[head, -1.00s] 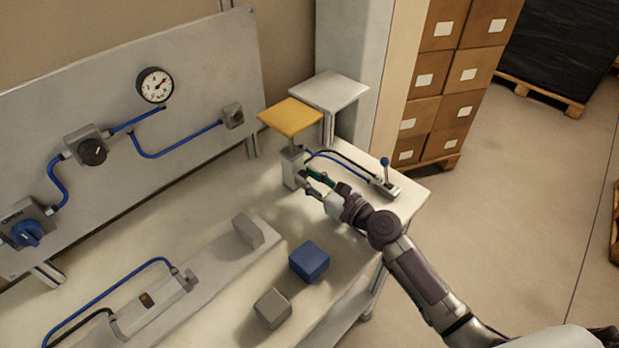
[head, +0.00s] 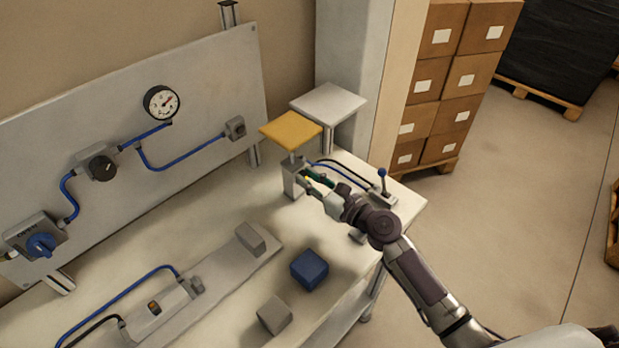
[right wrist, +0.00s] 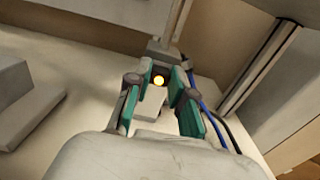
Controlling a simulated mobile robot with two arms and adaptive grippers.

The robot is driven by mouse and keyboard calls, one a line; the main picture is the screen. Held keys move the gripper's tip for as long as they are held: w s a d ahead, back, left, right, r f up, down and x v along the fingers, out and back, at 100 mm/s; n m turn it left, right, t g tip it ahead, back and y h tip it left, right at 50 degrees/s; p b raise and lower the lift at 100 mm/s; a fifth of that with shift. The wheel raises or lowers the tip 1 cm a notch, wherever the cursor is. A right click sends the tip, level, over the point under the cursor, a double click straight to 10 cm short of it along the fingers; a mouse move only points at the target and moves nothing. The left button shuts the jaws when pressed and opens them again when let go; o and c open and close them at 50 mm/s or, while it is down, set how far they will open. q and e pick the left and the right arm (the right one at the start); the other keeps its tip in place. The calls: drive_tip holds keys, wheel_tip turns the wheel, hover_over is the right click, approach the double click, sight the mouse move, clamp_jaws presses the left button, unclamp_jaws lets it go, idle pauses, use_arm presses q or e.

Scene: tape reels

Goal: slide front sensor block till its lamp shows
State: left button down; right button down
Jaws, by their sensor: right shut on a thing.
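My right gripper (head: 309,182) is at the front of a grey upright cylinder block (head: 290,179) under a yellow plate (head: 291,131). In the right wrist view its green-padded fingers (right wrist: 158,88) are closed on a small pale grey sensor block (right wrist: 149,106), partly hidden by the fingers and palm. A round lamp (right wrist: 158,81) glows yellow between the fingertips. A tiny yellow spot also shows at the fingertips in the head view. My left gripper is not in view.
A lever valve (head: 384,185) with blue and black hoses stands right of the gripper. A blue cube (head: 310,269) and a grey cube (head: 274,315) lie in front. A white plate (head: 328,102) stands behind. A panel with a gauge (head: 161,102) is at left.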

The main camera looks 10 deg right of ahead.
drive_tip(key=c, duration=1)
unclamp_jaws()
drive_tip(key=shift+s+d, duration=0.2)
drive_tip(key=shift+s, duration=0.1)
drive_tip(key=v, duration=1.1)
drive_tip(key=shift+s+d, duration=0.1)
drive_tip(key=shift+s, duration=0.05)
